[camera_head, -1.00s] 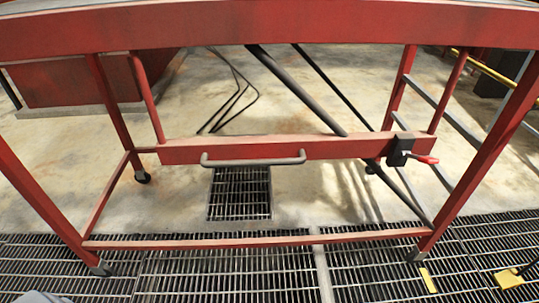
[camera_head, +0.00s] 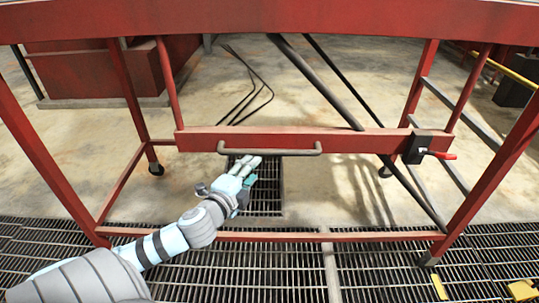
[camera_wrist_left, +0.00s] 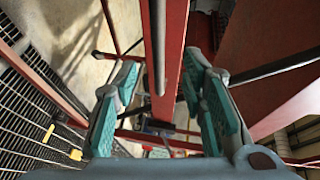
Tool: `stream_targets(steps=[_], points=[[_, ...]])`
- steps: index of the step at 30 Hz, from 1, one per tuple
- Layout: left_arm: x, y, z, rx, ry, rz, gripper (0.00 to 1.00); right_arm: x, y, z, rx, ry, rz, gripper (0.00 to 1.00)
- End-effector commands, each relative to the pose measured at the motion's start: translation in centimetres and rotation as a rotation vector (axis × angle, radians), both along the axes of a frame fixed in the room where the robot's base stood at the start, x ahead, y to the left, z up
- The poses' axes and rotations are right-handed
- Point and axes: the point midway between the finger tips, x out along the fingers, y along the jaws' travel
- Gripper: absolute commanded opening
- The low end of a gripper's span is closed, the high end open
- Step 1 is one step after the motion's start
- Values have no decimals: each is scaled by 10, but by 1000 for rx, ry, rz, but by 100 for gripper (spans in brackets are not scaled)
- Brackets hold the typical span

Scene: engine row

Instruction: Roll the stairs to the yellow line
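The stairs show as a red wheeled frame (camera_head: 350,142) across the head view, with a grey handle (camera_head: 285,152) on its crossbar. A black clamp (camera_head: 415,147) with a red lever sits at the crossbar's right end. My left gripper (camera_head: 246,167) is just below the left part of the handle. In the left wrist view my left gripper (camera_wrist_left: 163,95) is open, its teal-padded fingers apart, with the grey handle (camera_wrist_left: 158,40) and red crossbar (camera_wrist_left: 175,45) running between their directions. I cannot tell whether it touches the handle. My right gripper is out of view. No full yellow line is visible.
Dark floor grating (camera_head: 280,270) runs along the front. Small yellow pieces (camera_head: 439,287) show at the lower right. A red block (camera_head: 85,75) stands behind at the left, and black cables (camera_head: 240,95) lie on bare concrete behind the frame. A small caster (camera_head: 156,169) is under the frame.

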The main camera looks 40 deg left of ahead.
Motion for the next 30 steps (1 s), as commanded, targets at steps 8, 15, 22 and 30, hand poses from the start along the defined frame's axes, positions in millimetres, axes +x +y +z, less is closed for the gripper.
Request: stream_targets(steps=[8, 15, 22, 30], points=[[76, 19, -17, -12, -5, 3, 38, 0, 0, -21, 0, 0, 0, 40], [113, 28, -23, -9, -1, 0, 38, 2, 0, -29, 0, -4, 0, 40], [119, 30, -23, -8, 0, -1, 38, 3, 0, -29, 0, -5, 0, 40], [119, 30, -23, -8, 0, -1, 11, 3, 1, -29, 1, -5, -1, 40]])
